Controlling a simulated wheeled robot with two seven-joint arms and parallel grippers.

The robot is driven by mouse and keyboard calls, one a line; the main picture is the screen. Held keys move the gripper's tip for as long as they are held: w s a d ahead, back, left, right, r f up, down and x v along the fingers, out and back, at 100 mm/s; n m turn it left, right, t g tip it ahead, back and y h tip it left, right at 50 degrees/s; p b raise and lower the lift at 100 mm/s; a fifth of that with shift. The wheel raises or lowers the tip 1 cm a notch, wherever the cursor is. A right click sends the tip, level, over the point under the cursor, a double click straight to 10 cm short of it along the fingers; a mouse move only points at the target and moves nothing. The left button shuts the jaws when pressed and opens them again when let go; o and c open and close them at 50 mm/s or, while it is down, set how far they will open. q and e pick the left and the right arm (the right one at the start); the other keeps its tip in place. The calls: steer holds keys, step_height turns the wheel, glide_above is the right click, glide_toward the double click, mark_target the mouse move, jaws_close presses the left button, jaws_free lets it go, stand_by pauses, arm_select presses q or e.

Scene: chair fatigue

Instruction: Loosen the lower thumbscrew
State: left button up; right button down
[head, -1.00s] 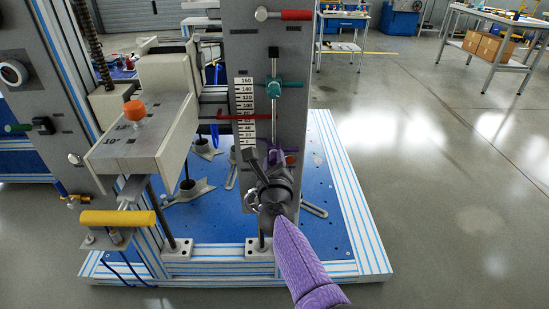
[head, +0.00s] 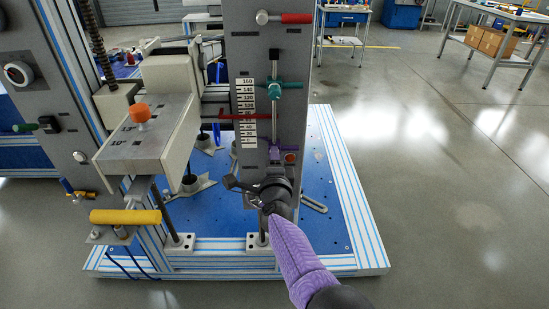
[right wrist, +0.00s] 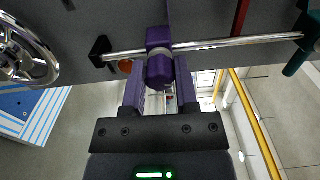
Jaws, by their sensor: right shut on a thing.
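The lower thumbscrew is a purple knob (right wrist: 160,70) on a purple block (right wrist: 158,38) that rides a thin metal rod. In the head view the purple part (head: 276,153) sits low on the grey upright, below the scale, and is partly hidden. My right gripper (right wrist: 160,86) has its fingers on both sides of the purple knob and is shut on it. In the head view the right gripper (head: 275,172) reaches up to it from below, its fingertips hard to make out. The upper, green thumbscrew (head: 275,90) is higher on the same rod. My left gripper is not in view.
An orange button (head: 291,157) lies just right of the purple part. A red pointer (head: 240,116) crosses the white scale (head: 246,135). A grey block with an orange knob (head: 141,113) and a yellow handle (head: 125,217) stand left.

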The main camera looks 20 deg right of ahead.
steer(key=shift+n, duration=1)
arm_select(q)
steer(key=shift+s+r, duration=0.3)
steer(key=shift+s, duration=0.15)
arm_select(e)
steer(key=shift+n, duration=0.3)
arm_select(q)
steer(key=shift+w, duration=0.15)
arm_select(e)
steer(key=c, duration=0.7)
jaws_free()
steer(key=o, duration=0.3)
arm_select(q)
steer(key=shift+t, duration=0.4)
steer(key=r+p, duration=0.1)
steer(key=p, duration=0.1)
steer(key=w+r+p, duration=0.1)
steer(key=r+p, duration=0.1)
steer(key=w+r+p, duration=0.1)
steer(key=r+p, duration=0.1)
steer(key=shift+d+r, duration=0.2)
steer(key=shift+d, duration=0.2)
arm_select(e)
steer(key=shift+o, duration=0.2)
steer(key=v, duration=1)
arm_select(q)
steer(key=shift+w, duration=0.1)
